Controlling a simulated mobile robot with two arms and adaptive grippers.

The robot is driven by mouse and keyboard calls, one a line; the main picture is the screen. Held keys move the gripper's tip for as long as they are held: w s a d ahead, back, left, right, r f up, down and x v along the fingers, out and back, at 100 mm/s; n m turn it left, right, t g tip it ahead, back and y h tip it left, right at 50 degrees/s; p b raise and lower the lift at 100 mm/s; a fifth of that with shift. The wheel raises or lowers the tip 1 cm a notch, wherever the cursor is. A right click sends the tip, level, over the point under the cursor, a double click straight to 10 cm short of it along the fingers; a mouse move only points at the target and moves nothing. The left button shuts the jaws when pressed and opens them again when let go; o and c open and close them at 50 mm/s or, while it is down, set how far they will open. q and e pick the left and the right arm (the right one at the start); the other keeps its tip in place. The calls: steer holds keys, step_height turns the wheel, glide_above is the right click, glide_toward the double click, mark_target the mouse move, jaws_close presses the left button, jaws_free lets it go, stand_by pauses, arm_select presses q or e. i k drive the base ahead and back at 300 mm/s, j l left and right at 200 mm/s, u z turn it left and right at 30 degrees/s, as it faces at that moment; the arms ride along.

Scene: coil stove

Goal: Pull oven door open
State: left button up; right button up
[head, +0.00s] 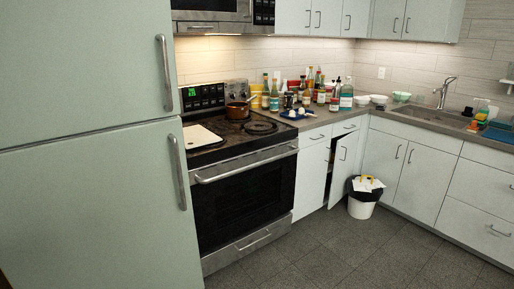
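The stove stands left of the middle in the head view, between the fridge and the counter. Its oven door (243,199) is shut, with a dark window and a pale frame. A long horizontal oven handle (246,165) runs along the top of the door, below the cooktop. A drawer with its own handle (253,240) sits beneath the door. Neither of my grippers shows in this view, so I cannot tell how they stand relative to the handle.
A brown pot (237,110) and a white board (199,136) are on the cooktop (262,126). The fridge (90,190) stands close on the left. A cabinet door (344,165) right of the stove is ajar, near a white bin (361,208). The floor (330,250) before the oven looks clear.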

mark_target(205, 180)
steer(key=i+u, duration=0.1)
steer(key=i, duration=0.5)
steer(key=i+l+u, duration=0.1)
steer(key=i, duration=0.5)
steer(key=i+l+u, duration=0.1)
steer(key=i, duration=0.5)
steer(key=i+l+u, duration=0.1)
steer(key=i+l, duration=0.15)
steer(key=i, duration=0.35)
steer(key=i+u, duration=0.15)
